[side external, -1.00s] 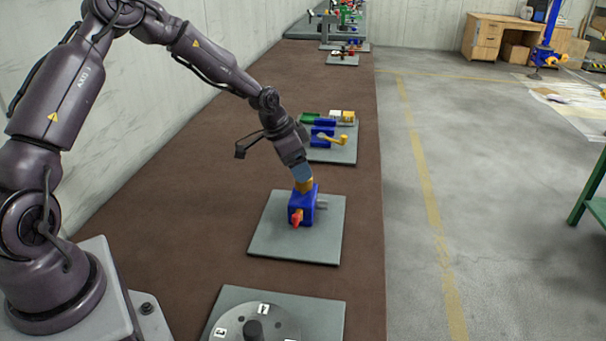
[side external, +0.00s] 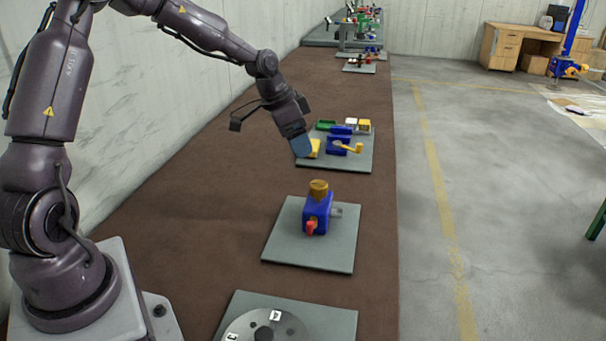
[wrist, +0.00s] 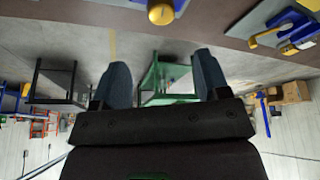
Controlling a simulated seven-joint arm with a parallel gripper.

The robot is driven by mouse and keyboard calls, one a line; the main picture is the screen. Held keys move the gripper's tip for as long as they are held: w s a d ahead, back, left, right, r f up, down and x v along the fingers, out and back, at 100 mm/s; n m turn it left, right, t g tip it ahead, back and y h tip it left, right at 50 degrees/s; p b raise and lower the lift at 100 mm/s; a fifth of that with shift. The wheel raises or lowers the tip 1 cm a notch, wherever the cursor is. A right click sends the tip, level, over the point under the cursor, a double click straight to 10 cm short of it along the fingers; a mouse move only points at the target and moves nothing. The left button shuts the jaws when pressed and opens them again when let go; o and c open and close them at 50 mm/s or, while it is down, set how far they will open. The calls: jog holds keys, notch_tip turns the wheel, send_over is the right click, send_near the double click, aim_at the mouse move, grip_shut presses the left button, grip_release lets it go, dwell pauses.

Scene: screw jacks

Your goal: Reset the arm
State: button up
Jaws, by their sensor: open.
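My gripper (side external: 302,146) is raised above the brown bench top, up and to the left of the blue screw jack, and holds nothing. In the wrist view its two blue-grey fingers (wrist: 163,84) stand wide apart with an empty gap. The blue screw jack (side external: 318,212) stands upright on a grey plate (side external: 285,243). It has a brown-orange round top (side external: 318,187), a red-tipped part on its front and a grey pin at its right. In the wrist view a yellow round part (wrist: 161,11) shows at the top edge; I cannot tell its full shape.
Behind stands another grey plate (side external: 345,165) with a blue device, a yellow crank (side external: 347,147) and small coloured blocks. In front is a plate with a grey lettered disc (side external: 268,328). A wall runs along the left. The floor at right is open.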

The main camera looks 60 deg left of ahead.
jog(key=s+d+r+n, duration=0.1)
jog(key=s+d+r, duration=0.3)
jog(key=s, duration=0.4)
jog(key=s+d+r+n+t+y, duration=0.1)
jog(key=s+d+r, duration=0.3)
jog(key=s, duration=0.4)
jog(key=s+d+r+n, duration=0.1)
jog(key=s+d+r, duration=0.4)
jog(key=s, duration=0.4)
jog(key=shift+r+y, duration=0.2)
jog(key=shift+y, duration=0.1)
